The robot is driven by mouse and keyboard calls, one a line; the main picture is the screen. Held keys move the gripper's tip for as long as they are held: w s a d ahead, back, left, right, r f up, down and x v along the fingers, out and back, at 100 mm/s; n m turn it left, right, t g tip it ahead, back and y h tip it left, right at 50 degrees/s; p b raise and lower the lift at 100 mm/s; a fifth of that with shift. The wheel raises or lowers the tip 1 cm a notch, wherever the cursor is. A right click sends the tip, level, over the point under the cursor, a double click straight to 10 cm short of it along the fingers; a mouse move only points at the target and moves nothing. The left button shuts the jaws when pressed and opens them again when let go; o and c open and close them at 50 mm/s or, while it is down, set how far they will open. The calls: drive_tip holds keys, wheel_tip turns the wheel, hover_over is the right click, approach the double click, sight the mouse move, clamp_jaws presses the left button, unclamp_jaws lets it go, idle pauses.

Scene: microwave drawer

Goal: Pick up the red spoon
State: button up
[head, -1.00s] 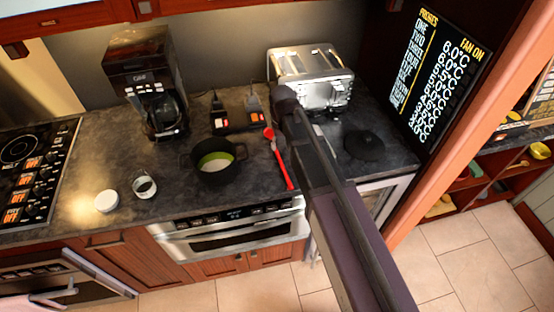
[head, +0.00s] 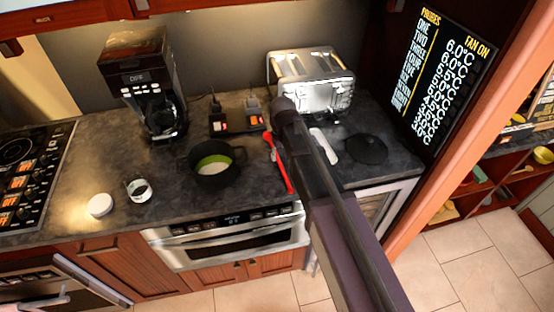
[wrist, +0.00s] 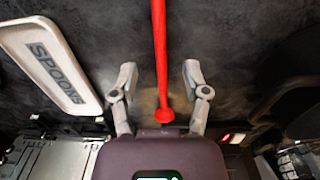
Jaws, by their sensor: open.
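The red spoon (head: 277,163) lies on the dark countertop, to the right of the black pot, partly hidden by my arm in the head view. In the wrist view the red spoon (wrist: 160,58) runs from the top edge down between my gripper's fingers, with its rounded red end (wrist: 164,116) near the gripper's body. My gripper (wrist: 160,78) is open, one finger on each side of the spoon, with a gap on both sides. In the head view the gripper's fingers are hidden behind my arm.
A black pot (head: 233,178) stands left of the spoon. A white spoon rest marked "SPOONS" (wrist: 48,62) lies beside the gripper. A toaster (head: 311,82), a coffee maker (head: 150,95) and a round black item (head: 366,149) are nearby. A white round lid (head: 100,205) is at the left.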

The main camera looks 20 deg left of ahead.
sight(281, 166)
drive_tip(key=shift+f, duration=0.1)
drive_tip(key=shift+f+b, duration=2.55)
drive_tip(key=shift+b, duration=0.05)
drive_tip(key=shift+s, duration=0.1)
clamp_jaws()
